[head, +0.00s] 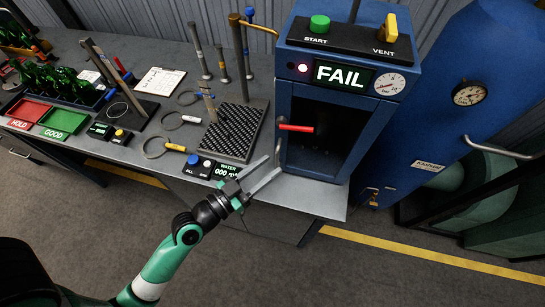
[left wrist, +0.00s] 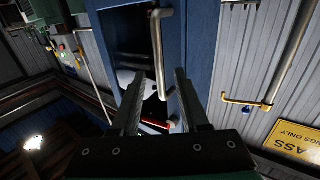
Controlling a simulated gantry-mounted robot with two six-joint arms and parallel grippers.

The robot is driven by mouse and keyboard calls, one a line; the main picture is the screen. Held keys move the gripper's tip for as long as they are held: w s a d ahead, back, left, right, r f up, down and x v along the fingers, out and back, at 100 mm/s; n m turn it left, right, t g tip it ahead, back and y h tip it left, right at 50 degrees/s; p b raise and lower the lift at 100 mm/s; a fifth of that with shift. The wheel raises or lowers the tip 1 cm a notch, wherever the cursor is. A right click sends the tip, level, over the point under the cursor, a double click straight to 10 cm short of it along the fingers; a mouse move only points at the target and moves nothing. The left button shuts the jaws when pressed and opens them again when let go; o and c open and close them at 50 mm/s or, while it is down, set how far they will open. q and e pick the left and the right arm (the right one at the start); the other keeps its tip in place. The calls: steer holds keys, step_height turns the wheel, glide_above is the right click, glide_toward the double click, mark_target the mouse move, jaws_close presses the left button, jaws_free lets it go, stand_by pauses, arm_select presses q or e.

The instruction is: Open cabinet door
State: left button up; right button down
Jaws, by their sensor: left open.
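The blue test cabinet (head: 362,100) stands at the right end of the bench, with a lit FAIL display (head: 340,76). Its blue-framed front has a dark window or opening; I cannot tell if glass fills it. A red handle (head: 296,128) sticks out at the front's left side. My left gripper (head: 271,166) is open and empty, below and left of the red handle, apart from it. In the left wrist view, the open fingers (left wrist: 158,74) point toward the blue cabinet front, with a red bar (left wrist: 156,124) partly seen between them and a pale curved bar (left wrist: 161,50) beyond. My right gripper is out of view.
A perforated dark block (head: 232,132) and a WATER readout (head: 228,170) lie on the bench left of the cabinet. A large blue vessel (head: 465,60) with a gauge and a metal handle (head: 497,148) stands at right. The floor in front is clear.

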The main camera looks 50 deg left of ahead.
arm_select(q)
steer(key=shift+w, duration=1.1)
jaws_close()
stand_by(0.6)
